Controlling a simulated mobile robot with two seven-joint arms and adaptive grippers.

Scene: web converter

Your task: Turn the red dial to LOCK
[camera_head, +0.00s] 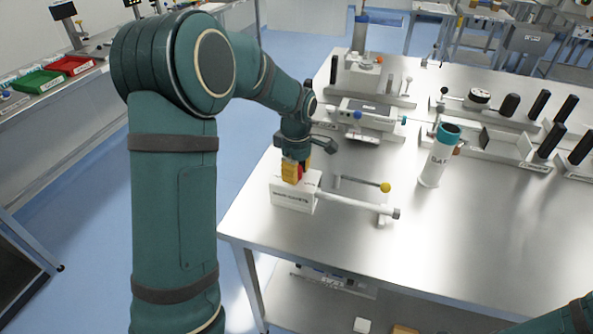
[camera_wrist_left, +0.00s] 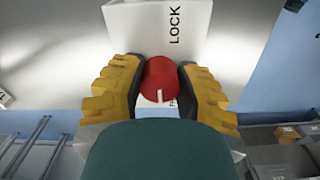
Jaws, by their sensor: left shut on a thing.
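The red dial (camera_wrist_left: 159,80) sits on a white box (camera_wrist_left: 150,30) in the left wrist view. My left gripper (camera_wrist_left: 158,88) has its two yellow fingers with dark pads on either side of the dial, shut on it. The white mark on the dial points to the bottom of that view, toward a partly hidden label. The word LOCK is printed above and to the right of the dial. In the head view my left gripper (camera_head: 296,170) reaches down onto the white box (camera_head: 293,196) at the table's left edge, mostly covering the dial. My right gripper is out of view.
A pipe with a yellow-knobbed lever (camera_head: 385,187) runs right from the box. A white cylinder with a teal top (camera_head: 436,160) stands further right. Several fixtures with black handles line the table's back. The front right of the metal table (camera_head: 480,230) is clear.

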